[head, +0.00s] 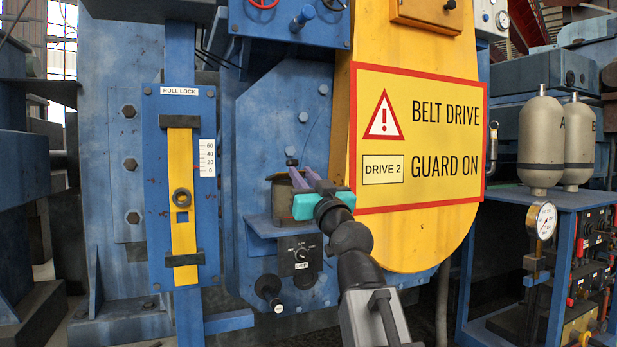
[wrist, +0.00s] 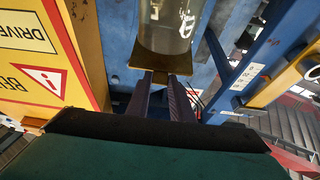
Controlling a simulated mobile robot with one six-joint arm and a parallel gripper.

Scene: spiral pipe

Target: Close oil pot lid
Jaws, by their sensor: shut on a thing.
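The oil pot (head: 281,199) is a small brown pot on a blue shelf on the machine's front. In the wrist view its greyish, glassy-looking body (wrist: 168,22) fills the top middle. Its lid (wrist: 150,57) shows there as a flat brass-brown plate by the pot's end, with a small tab towards my gripper. My gripper (head: 302,178), teal with purple fingers, reaches the pot's top from the right. In the wrist view my gripper (wrist: 160,82) has its fingertips at the tab, shut on the lid. I cannot tell whether the lid lies flush on the pot.
A yellow belt guard (head: 410,240) with a warning sign (head: 425,130) stands close on the right. A knob panel (head: 300,255) is below the shelf (head: 262,228). A roll lock plate (head: 181,190) with a yellow bar is on the left. A blue rack (head: 505,200) stands far right.

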